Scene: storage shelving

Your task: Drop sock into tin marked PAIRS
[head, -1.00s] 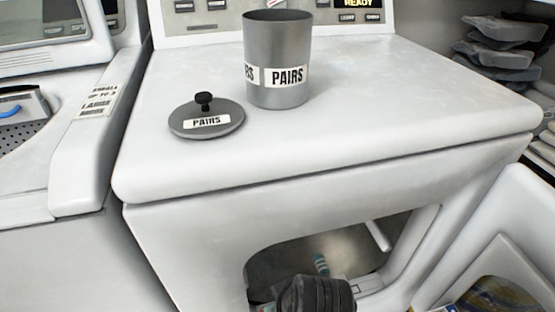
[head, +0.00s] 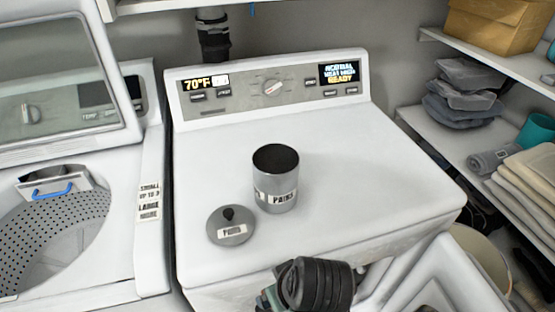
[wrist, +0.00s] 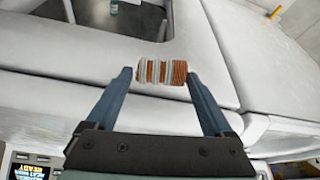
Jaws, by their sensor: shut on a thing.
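My gripper (wrist: 158,78) is shut on a rolled sock (wrist: 162,72) with orange, grey and white stripes, held crosswise between the blue fingertips. In the head view only my dark wrist shows at the bottom, and the sock is hidden there. The grey metal tin marked PAIRS (head: 275,188) stands upright and open on top of the white dryer (head: 345,150). Its round lid with a black knob (head: 230,228), also labelled PAIRS, lies beside it at the front left. My gripper is apart from the tin, near the dryer's front.
A washer (head: 60,240) with raised lid stands at left. Shelves at right hold folded cloths (head: 525,185) and a box (head: 495,25). The dryer top right of the tin is clear.

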